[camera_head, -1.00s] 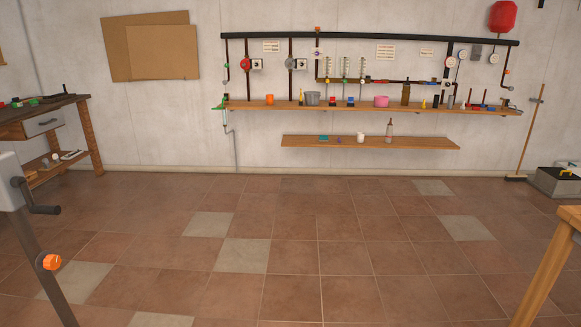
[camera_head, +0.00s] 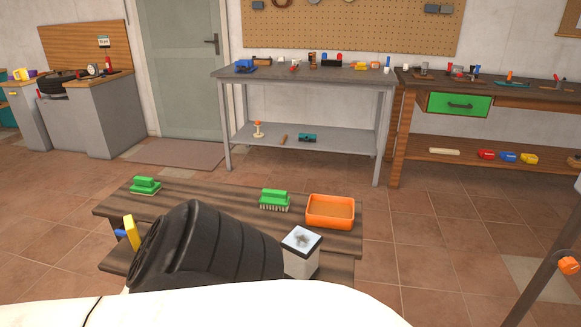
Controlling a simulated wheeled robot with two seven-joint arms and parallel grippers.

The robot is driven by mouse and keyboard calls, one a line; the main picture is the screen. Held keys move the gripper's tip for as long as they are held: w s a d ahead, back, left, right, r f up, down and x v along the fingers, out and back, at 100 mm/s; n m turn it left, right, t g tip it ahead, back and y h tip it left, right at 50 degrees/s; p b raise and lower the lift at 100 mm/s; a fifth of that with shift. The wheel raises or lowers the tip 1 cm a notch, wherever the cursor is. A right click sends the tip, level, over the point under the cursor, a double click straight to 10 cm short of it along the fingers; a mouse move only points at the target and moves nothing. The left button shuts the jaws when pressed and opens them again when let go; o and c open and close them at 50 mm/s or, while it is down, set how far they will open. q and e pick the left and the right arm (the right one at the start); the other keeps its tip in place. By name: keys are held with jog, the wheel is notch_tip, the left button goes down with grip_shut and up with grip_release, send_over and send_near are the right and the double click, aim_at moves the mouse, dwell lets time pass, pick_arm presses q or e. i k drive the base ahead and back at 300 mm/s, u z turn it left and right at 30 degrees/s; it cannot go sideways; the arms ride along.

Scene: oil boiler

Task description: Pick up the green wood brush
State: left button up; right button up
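Two green brushes lie on a low dark wooden table (camera_head: 330,243) in front of me. One green brush (camera_head: 274,197) is near the table's middle, bristles down, just left of an orange tray. The other green brush (camera_head: 145,185) is at the table's far left corner. From the frame I cannot tell which one is the wood brush. Neither of my grippers is in view, and nothing is seen touching either brush.
The orange tray (camera_head: 330,222) sits at the table's right end. Large black and white shapes hide the table's front. A grey workbench (camera_head: 300,74) and a wooden bench with a green drawer (camera_head: 459,105) stand behind. Tiled floor is open on the right.

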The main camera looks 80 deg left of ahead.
aim_at(270, 198)
jog(key=u, duration=2.45)
